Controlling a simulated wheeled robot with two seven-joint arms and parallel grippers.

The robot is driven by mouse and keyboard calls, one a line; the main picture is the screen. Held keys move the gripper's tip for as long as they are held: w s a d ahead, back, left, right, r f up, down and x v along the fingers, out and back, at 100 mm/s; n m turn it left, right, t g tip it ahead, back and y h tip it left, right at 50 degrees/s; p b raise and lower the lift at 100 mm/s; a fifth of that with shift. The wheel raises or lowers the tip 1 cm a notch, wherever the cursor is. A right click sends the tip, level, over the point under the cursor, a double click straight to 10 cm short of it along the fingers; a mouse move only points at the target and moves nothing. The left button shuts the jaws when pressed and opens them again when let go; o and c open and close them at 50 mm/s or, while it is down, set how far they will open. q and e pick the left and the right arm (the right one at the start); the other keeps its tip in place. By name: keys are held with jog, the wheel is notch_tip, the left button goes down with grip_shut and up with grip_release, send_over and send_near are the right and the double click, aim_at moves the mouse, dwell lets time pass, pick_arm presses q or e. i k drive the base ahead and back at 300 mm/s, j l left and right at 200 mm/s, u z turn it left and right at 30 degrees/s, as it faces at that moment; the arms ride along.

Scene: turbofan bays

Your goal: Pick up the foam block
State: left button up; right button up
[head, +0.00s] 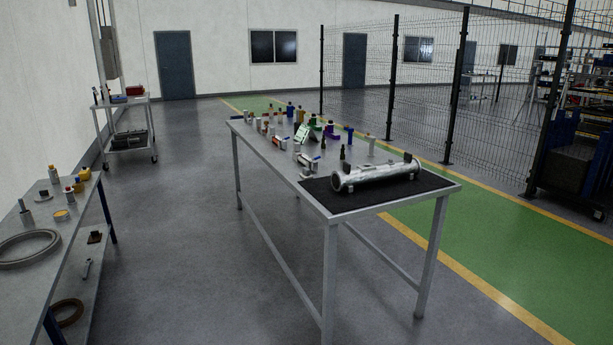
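I cannot pick out the foam block with certainty. Many small objects crowd the far half of the long grey table (262,150) in the middle of the view, too small to tell apart. Among them are a light green tilted item (302,133), a purple item (333,131) and a blue item (350,134). On the near end, a silver metal tube (375,176) lies on a black mat (360,200). Neither of my grippers is in view.
A workbench (62,234) at the left holds a grey ring (28,247) and small containers. A cart (127,122) stands by the wall. A mesh fence (425,90) runs behind the table at right. The grey floor between bench and table is clear.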

aim_at(305, 174)
jog(key=i+l, duration=0.25)
jog(key=i, duration=0.25)
jog(key=i+l+z, duration=0.1)
jog(key=i+l, duration=0.15)
jog(key=i, duration=0.3)
jog(key=i+l, duration=0.2)
jog(key=i, duration=0.3)
jog(key=i+l+z, duration=0.1)
jog(key=i+l, duration=0.15)
jog(key=i, duration=0.3)
jog(key=i+l, duration=0.15)
jog(key=i, duration=0.35)
